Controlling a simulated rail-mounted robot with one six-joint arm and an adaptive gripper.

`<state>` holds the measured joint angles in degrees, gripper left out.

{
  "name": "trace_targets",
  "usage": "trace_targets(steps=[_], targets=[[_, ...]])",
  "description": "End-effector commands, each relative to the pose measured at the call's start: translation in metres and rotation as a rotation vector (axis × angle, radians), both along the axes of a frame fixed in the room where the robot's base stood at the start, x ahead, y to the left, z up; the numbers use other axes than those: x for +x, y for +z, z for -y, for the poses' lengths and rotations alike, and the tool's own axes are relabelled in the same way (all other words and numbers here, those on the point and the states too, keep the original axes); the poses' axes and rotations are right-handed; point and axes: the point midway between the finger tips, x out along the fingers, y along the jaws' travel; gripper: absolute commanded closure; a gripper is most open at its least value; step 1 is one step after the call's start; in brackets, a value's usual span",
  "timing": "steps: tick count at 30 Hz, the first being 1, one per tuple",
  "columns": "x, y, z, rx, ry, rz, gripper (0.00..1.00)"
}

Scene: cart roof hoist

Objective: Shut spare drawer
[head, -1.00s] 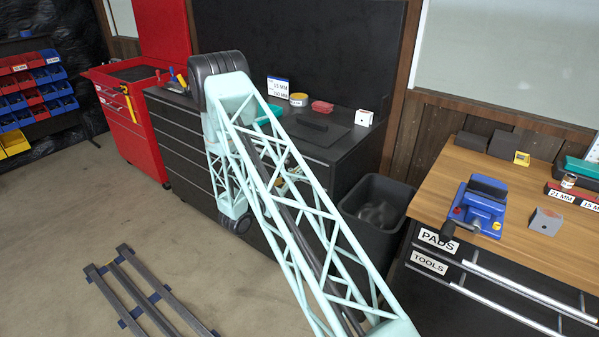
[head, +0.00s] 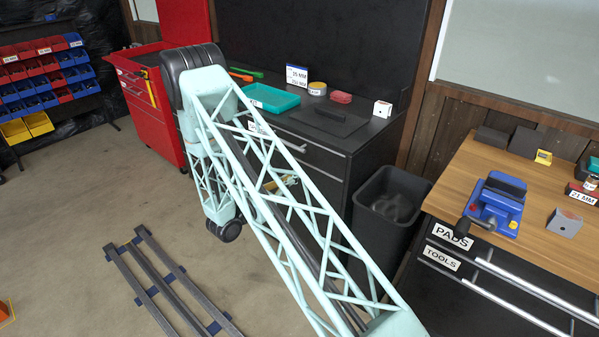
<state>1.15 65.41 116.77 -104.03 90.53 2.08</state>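The black drawer cabinet (head: 325,158) stands at the back centre, behind my lattice arm. Its upper drawer front with a long handle shows at right. Through the lattice, small yellowish and pale items (head: 283,184) show lower down, apparently inside an open drawer. How far it is pulled out is hidden, and I read no "spare" label. The wooden bench at right has drawers marked PADS (head: 453,236) and TOOLS (head: 441,258), with long bar handles. My arm's far end hangs down in front of the cabinet; my gripper cannot be made out.
A black bin (head: 388,212) stands between cabinet and bench. A teal tray (head: 272,98) lies on the cabinet top. A blue vise (head: 494,205) is on the wooden bench (head: 480,165). A red tool cart (head: 150,110) stands at left. A dark rail frame (head: 160,280) lies on the floor.

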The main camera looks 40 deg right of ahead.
Motion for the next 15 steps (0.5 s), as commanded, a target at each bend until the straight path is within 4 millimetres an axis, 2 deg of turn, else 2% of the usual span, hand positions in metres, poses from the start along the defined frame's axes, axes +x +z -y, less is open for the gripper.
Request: trace_targets(steps=[6,15], targets=[[-0.0022,0.0000,-0.0079,0.000,-0.001,0.000,1.00],[-0.0024,-0.0002,-0.0088,0.000,-0.001,-0.001,1.00]])
